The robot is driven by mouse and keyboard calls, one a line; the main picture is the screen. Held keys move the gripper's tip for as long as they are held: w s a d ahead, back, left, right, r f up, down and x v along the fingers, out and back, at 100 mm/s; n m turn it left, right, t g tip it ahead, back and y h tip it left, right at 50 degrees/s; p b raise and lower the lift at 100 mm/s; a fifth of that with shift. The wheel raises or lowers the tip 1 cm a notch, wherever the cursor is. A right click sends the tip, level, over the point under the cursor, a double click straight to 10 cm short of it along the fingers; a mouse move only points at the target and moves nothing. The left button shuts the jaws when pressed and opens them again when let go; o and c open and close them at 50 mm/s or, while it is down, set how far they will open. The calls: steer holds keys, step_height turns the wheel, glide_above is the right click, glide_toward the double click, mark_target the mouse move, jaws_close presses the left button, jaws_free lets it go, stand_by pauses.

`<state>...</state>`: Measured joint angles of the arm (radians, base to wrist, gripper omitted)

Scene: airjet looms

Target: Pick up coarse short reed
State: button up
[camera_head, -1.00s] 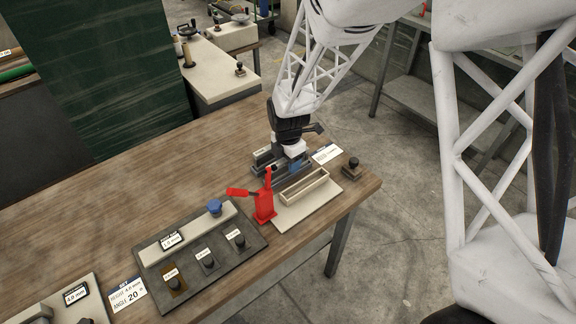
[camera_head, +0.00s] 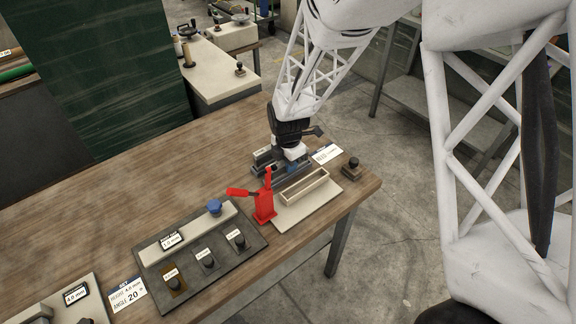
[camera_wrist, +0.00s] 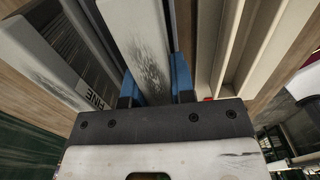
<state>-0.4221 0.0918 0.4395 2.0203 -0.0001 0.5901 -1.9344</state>
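In the wrist view a light grey flat bar (camera_wrist: 140,45) with a scuffed face runs between my gripper's two blue fingers (camera_wrist: 155,90); it may be the coarse short reed, but I see no label on it. The fingers straddle the bar, with a narrow dark gap at its right side; I see no clear grip. A second grey bar (camera_wrist: 45,60), with a label apparently reading FINE, lies to its left. In the head view my gripper (camera_head: 292,160) is low over the dark grey holder (camera_head: 265,160) at the table's far right, hiding much of it.
A red toggle clamp (camera_head: 264,204) stands just in front of the holder. A cream tray (camera_head: 305,188) lies to the right, and a small dark knob (camera_head: 351,169) stands at the table edge. A dark panel with knobs (camera_head: 205,250) is nearer. The table's left middle is clear.

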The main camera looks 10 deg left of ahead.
jaws_close()
steer(key=shift+r, duration=0.1)
steer(key=shift+r, duration=0.6)
steer(key=shift+s+d+r, duration=0.1)
steer(key=shift+s+r, duration=0.1)
steer(key=shift+r, duration=0.4)
steer(key=shift+s+d+r, duration=0.1)
steer(key=shift+s+r, duration=0.05)
steer(key=shift+r, duration=0.45)
steer(key=s+d, duration=0.2)
steer(key=s, duration=0.2)
steer(key=s+d+r, duration=0.1)
steer(key=s+d, duration=0.1)
steer(key=s, duration=0.3)
steer(key=s+d, duration=0.2)
steer(key=s, duration=0.3)
steer(key=shift+r, duration=0.15)
